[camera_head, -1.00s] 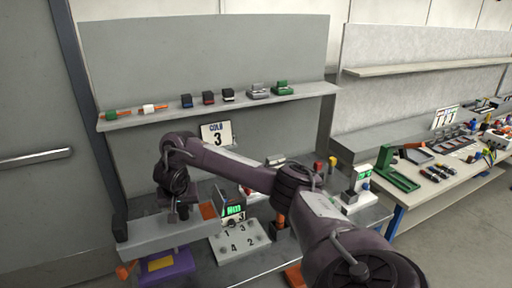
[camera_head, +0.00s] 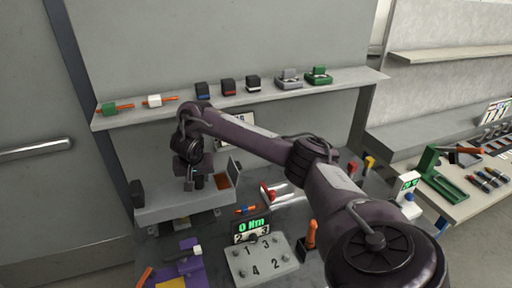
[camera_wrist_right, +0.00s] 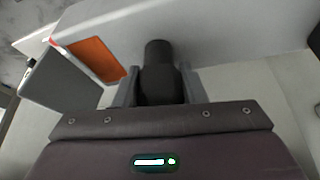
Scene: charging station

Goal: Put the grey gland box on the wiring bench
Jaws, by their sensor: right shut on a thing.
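A grey box (camera_head: 290,79), which looks like the gland box, stands on the long wall shelf, just left of a similar green box (camera_head: 318,76). My right gripper (camera_head: 194,180) is well below and left of it, low over a pale grey raised block on the near bench. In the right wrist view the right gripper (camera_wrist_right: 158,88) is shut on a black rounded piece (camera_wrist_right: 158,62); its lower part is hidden. My left gripper is not in view. A bench with tools (camera_head: 460,208) stands at the right; I cannot tell which bench is the wiring bench.
The shelf (camera_head: 150,117) also holds several small dark blocks and orange-tipped pieces. The near bench has a numbered plate (camera_head: 262,262), a torque display (camera_head: 250,229), a purple fixture (camera_head: 190,268) and an orange-handled tool (camera_head: 311,235). An orange patch (camera_wrist_right: 95,58) lies beside the gripper.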

